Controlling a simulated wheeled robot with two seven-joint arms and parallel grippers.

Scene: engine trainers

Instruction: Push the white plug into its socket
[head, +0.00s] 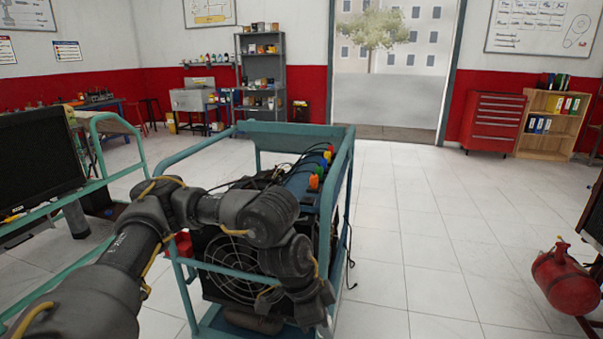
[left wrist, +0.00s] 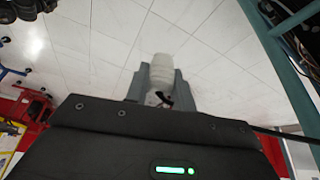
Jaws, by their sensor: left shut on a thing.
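In the left wrist view the white plug (left wrist: 161,72) is between the grey fingers of my left gripper (left wrist: 160,83), which is shut on it. Its ribbed white end sticks out past the fingers, with a short black piece at its base. In the head view my left arm reaches across the front of the teal trainer frame (head: 251,128); the gripper's fingers and the plug are hidden behind the arm's links. I cannot make out the plug's socket in either view. My right gripper is not in view.
Coloured connectors (head: 315,181) with black cables line the top of the engine trainer. A fan grille (head: 232,262) faces forward behind my arm.

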